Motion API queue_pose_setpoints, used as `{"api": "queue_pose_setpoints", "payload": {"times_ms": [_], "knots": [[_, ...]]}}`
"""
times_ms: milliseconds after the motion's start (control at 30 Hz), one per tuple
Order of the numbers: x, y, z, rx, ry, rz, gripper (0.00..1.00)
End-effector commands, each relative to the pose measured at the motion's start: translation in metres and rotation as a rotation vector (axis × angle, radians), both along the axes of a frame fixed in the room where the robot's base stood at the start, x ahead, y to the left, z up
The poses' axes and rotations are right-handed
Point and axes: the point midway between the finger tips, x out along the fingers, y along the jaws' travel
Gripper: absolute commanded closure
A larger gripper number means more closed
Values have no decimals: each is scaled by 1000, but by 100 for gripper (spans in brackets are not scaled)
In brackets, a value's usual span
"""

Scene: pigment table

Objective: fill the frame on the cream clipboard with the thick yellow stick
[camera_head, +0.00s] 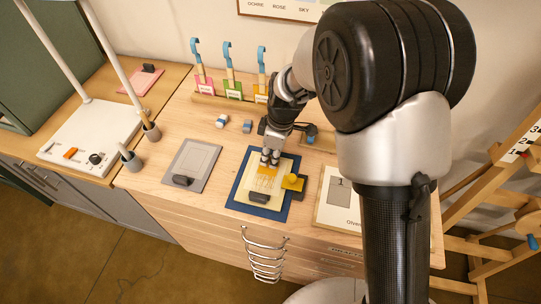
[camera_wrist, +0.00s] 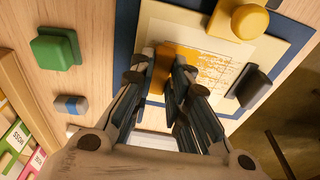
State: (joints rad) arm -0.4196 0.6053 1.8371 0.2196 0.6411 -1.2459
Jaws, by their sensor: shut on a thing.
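The cream clipboard (camera_head: 250,196) lies on a dark blue mat (camera_head: 237,197), with its dark clip (camera_head: 259,197) toward the front. It also shows in the wrist view (camera_wrist: 287,38). Its sheet bears thin yellow strokes (camera_wrist: 215,70) with pale gaps, and a more solid orange-yellow patch at the far side, by my fingertips. The frame's outline is hard to make out. My gripper (camera_head: 270,158) points down over the far part of the sheet.
A yellow knobbed block (camera_head: 293,183) sits at the clipboard's right edge. A green block (camera_wrist: 55,48) and a blue-white piece (camera_wrist: 71,104) lie on the wood nearby.

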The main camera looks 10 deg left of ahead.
Motion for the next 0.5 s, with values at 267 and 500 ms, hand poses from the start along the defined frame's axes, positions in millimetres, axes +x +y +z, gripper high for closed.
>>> {"api": "queue_pose_setpoints", "payload": {"times_ms": [267,500], "knots": [[1,1,33,2,-3,1,100],[1,1,57,2,-3,0,100]]}}
